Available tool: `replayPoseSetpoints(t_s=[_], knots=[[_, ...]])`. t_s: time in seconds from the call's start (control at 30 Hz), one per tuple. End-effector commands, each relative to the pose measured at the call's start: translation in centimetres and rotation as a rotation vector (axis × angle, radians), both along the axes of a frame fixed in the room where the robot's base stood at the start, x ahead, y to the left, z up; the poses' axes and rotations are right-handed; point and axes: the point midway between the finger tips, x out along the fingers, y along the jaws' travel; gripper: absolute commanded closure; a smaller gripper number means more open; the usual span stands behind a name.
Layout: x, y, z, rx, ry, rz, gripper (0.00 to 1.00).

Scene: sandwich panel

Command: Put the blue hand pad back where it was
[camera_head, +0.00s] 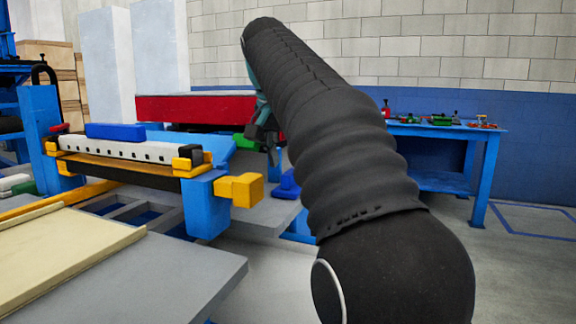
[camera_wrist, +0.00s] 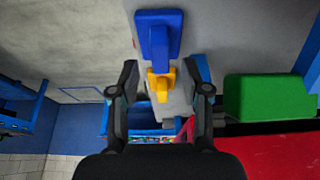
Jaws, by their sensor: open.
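A blue pad with a raised grip (camera_head: 287,183), which looks like the hand pad, sits on a grey surface just beyond the machine's yellow end block, partly hidden by my arm. The wrist view shows a blue piece with a raised grip (camera_wrist: 158,38) on a grey surface, likely the same pad. My gripper (camera_wrist: 163,82) is open and empty, its fingers apart, with the blue piece above them in the picture. In the head view my gripper (camera_head: 270,150) is mostly hidden behind my arm, above and left of the pad.
A yellow block (camera_head: 240,189) juts from the machine's end. A green block (camera_wrist: 268,97) is right of my fingers. A blue table (camera_head: 450,131) with small items stands at the back right.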

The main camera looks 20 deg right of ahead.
Motion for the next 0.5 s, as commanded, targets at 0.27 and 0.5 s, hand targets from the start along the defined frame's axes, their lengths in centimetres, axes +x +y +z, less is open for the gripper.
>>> replayPoseSetpoints(t_s=[0.27,0.5], knots=[[-1.4,1.5,5.3,0.001,-0.001,0.002,0.53],[-2.0,2.1,7.1,0.0,0.0,0.0,0.53]])
